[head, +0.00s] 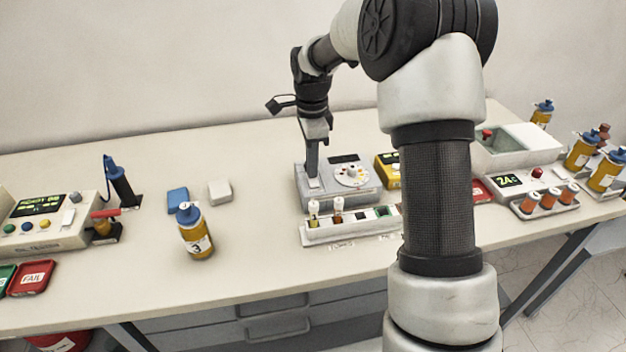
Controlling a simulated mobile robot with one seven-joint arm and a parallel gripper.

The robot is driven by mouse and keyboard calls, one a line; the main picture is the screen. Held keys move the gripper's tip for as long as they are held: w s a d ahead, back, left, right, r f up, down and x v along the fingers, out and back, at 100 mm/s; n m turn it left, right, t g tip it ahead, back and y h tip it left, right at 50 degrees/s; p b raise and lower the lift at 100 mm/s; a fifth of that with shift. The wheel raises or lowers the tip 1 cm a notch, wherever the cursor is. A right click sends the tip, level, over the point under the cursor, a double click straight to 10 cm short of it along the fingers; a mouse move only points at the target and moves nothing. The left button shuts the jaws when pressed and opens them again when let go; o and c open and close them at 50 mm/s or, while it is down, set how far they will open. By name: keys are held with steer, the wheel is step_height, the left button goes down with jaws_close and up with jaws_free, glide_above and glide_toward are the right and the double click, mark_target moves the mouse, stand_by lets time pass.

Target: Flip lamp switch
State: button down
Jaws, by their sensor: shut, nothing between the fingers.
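A grey instrument box (341,194) stands on the table in the middle of the head view. Its top carries a white dial (353,174), a dark display and a pale square piece (315,184) at the left that looks like the switch. My gripper (313,176) points down over the left part of this box, shut and empty. Its tips are at or just above the pale piece; I cannot tell whether they touch. The tips partly cover the switch, so its position is unclear.
A rack (348,228) with small vials stands in front of the box. A yellow device (387,170) is close on its right. A bottle marked 3 (196,238) stands to the left. My arm hides part of the table right of centre.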

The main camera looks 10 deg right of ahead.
steer(key=shift+f, duration=0.3)
steer(key=shift+r, duration=0.15)
step_height(320, 180, up, 7)
steer(key=p, duration=0.4)
steer(key=shift+p, duration=0.4)
